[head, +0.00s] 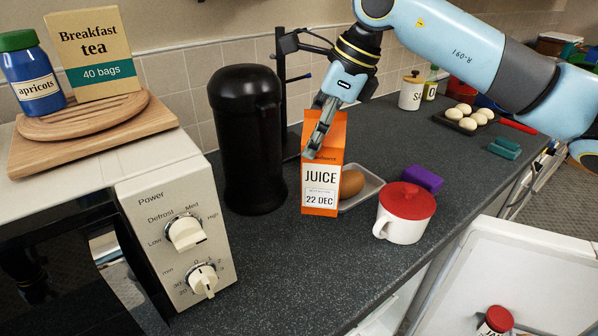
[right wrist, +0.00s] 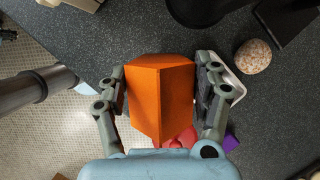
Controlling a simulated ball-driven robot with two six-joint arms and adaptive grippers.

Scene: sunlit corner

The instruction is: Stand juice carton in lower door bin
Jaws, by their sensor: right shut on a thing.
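The orange juice carton (head: 321,190) is upright over the dark counter, its white label facing me. My right gripper (head: 322,135) is shut on its upper part from above. In the right wrist view, the fingers of the right gripper (right wrist: 161,90) press on both sides of the carton (right wrist: 160,95). I cannot tell whether its base touches the counter. The white fridge door (head: 530,262) stands open at the lower right, with a red-lidded jar (head: 495,320) on its inner side. The lower door bin cannot be made out clearly. My left gripper is not in view.
A black canister (head: 246,140) stands left of the carton. A grey tray (head: 372,186) with a brown egg (head: 352,183) is close behind it. A white mug with a red lid (head: 403,212) and a purple block (head: 422,179) are to its right. The front counter (head: 290,270) is clear.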

